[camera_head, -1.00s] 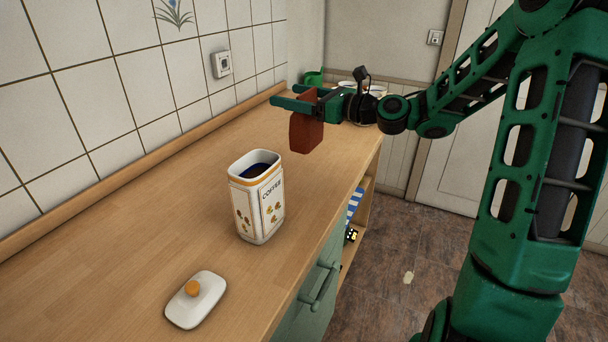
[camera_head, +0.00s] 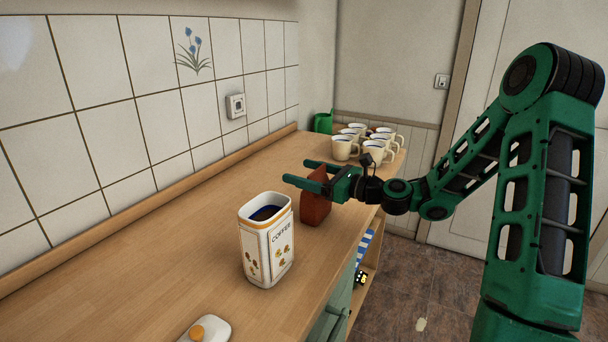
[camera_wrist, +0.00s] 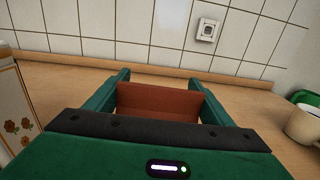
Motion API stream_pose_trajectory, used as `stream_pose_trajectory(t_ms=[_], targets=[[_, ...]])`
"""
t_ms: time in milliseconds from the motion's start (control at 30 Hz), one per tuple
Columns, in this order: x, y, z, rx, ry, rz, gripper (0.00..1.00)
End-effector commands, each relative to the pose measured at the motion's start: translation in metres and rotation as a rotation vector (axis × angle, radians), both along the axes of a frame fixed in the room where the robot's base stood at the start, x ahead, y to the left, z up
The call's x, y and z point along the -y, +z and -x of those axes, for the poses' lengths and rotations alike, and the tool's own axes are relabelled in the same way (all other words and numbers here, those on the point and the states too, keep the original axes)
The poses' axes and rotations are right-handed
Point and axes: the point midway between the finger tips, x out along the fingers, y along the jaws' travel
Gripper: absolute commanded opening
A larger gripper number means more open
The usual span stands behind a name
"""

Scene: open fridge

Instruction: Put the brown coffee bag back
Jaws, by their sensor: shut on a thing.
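The reddish-brown coffee bag (camera_head: 315,200) is between the fingers of my gripper (camera_head: 295,171), which is shut on it. In the head view it hangs upright behind and right of the white coffee canister (camera_head: 267,245). I cannot tell whether its bottom touches the counter. In the wrist view the bag (camera_wrist: 158,102) spans the space between both fingers, and part of the canister (camera_wrist: 14,105) shows at the left edge. The canister stands open on the counter, with a dark blue inside. Its white lid (camera_head: 216,325) with an orange knob lies in front, cut off by the frame edge.
Several cream mugs (camera_head: 344,147) stand at the counter's far end beside a green object (camera_head: 323,122). The wooden counter (camera_head: 150,255) is clear left of the canister. A tiled wall with a socket (camera_head: 236,106) runs behind. A shelf is below the counter's right edge.

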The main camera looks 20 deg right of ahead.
Motion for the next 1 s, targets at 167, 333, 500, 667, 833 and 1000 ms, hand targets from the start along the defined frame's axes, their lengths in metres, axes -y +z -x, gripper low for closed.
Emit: stream_pose_trajectory(t_ms=[167, 333, 500, 667, 833, 1000], targets=[[0.0, 0.0, 0.0, 0.001, 0.0, 0.001, 0.37], [0.0, -0.003, 0.0, 0.0, 0.0, 0.0, 0.78], [0.0, -0.002, 0.0, 0.001, 0.0, 0.001, 0.94], [0.0, -0.002, 0.0, 0.0, 0.0, 0.0, 0.94], [0.005, -0.004, 0.004, -0.001, -0.003, 0.001, 0.94], [0.022, -0.004, 0.024, -0.002, -0.005, 0.001, 0.94]])
